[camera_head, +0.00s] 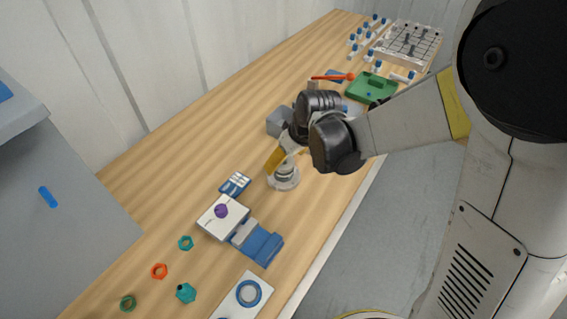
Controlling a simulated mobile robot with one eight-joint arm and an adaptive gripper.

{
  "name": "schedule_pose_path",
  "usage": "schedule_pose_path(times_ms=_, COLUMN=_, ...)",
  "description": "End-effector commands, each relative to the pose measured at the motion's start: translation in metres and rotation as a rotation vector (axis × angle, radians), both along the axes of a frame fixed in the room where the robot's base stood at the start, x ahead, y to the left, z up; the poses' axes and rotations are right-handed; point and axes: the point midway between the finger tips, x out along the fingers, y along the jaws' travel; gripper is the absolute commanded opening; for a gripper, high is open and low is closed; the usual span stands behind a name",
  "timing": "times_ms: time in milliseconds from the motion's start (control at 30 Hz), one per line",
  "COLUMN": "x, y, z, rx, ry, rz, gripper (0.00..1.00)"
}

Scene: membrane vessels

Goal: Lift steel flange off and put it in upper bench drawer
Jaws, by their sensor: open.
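A round steel-grey piece, which looks like the flange (284,175), sits on a pale round base on the wooden bench, near the middle of the view. My gripper (287,163) points down right over it, with yellow parts at its sides. It is open. The gripper and wrist partly cover the steel piece, and I cannot tell whether the fingers touch it. A grey cabinet (65,215) with a blue handle (48,197) stands at the left. I cannot tell whether it holds the bench drawer; no open drawer shows.
A white block with a purple knob (221,211), a blue-and-grey fixture (260,243) and a white plate with a blue ring (249,293) lie nearer. Several coloured nuts lie at lower left. A green tray (371,88) and a white grid rack (408,45) stand farther back.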

Motion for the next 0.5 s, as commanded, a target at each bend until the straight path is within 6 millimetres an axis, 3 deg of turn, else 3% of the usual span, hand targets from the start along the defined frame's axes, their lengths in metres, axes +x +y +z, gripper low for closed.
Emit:
schedule_pose_path(times_ms=100, x=0.0032, y=0.0026, z=-0.0102, rx=0.000, ry=0.000, rz=0.001, gripper=0.79)
schedule_pose_path(times_ms=333, x=0.0033, y=0.0029, z=-0.0097, rx=0.000, ry=0.000, rz=0.000, gripper=0.79)
schedule_pose_path(times_ms=500, x=0.0032, y=0.0028, z=-0.0096, rx=0.000, ry=0.000, rz=0.000, gripper=0.28)
